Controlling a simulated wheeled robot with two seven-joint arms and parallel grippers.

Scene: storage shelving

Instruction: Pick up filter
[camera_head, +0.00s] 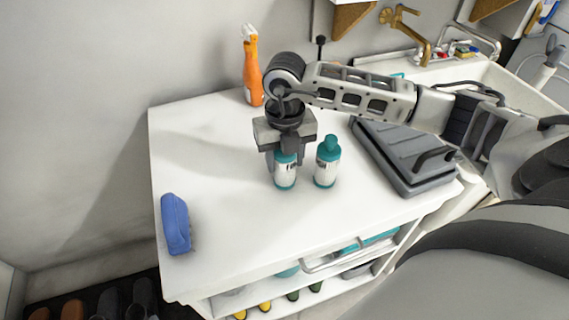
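No item is plainly recognisable as a filter. Two white bottles with teal ends stand upright on the white cabinet top: a left bottle (285,174) and a right bottle (326,165) with a rounded teal cap. My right gripper (286,156) points down at the left bottle, its fingers at the bottle's upper part and partly hiding it. Whether the fingers touch or grip it cannot be told. The right bottle stands apart, just right of the gripper. My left gripper is not in view.
An orange spray bottle (251,68) stands behind at the wall. A grey case (403,160) lies at the right. A blue brush (176,224) lies near the left edge. The cabinet top (235,235) is clear in front. A sink with a brass tap (412,35) is behind.

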